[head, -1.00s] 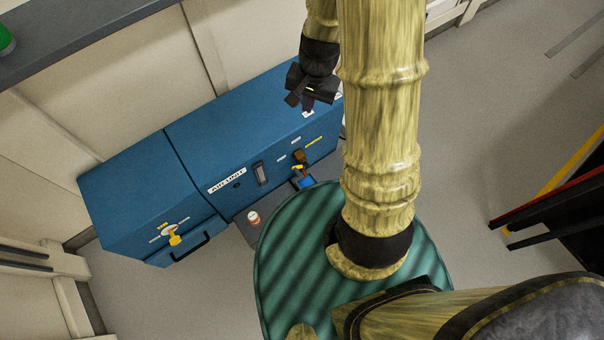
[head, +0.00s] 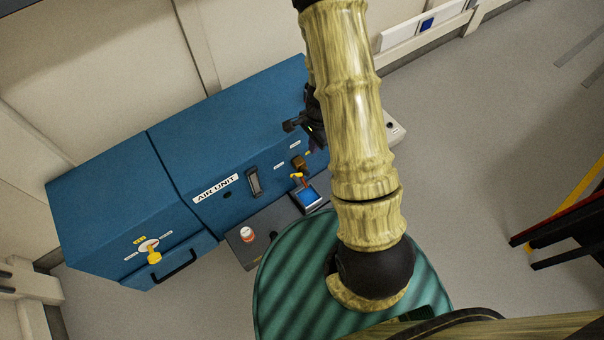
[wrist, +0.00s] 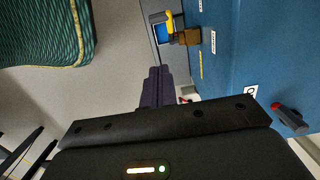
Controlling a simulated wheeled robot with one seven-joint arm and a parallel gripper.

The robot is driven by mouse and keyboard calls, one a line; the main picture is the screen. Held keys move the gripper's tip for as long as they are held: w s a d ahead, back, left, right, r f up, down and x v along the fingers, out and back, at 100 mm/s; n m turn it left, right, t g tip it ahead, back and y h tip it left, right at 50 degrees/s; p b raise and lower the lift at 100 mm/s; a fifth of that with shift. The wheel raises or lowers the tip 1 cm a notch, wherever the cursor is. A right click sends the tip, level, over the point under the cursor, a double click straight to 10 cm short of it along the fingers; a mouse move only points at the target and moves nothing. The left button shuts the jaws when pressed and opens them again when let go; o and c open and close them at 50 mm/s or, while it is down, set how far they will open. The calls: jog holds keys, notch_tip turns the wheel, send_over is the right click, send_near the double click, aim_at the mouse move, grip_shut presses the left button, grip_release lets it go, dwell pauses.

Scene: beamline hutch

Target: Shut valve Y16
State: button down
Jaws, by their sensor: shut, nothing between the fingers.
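A brass valve (head: 298,162) with a yellow lever (head: 297,177) is on the blue air unit's front, towards its right end. It also shows at the top of the wrist view (wrist: 187,37). A second yellow handle (head: 153,254) sits on a white dial plate under a yellow tag on the left part of the unit. I cannot read Y16 on any tag. My gripper (head: 290,125) is by the right end of the unit, partly hidden by my arm. In the wrist view its dark fingers (wrist: 157,88) are together and empty, apart from the brass valve.
The blue air unit (head: 228,120) stands along the wall. A low grey shelf (head: 270,231) before it holds a red-and-white can (head: 247,234) and a blue-screened device (head: 307,197). A red-tipped dark fitting (wrist: 287,116) is on the blue face. Floor at right is clear up to a dark rack (head: 570,235).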

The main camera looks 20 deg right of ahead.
jog(key=shift+f, duration=0.1)
jog(key=s+a+f+b, duration=0.1)
jog(key=a+f+b, duration=0.3)
jog(key=f, duration=0.8)
jog(key=shift+s+f+b, duration=0.15)
jog(key=shift+b, duration=1.1)
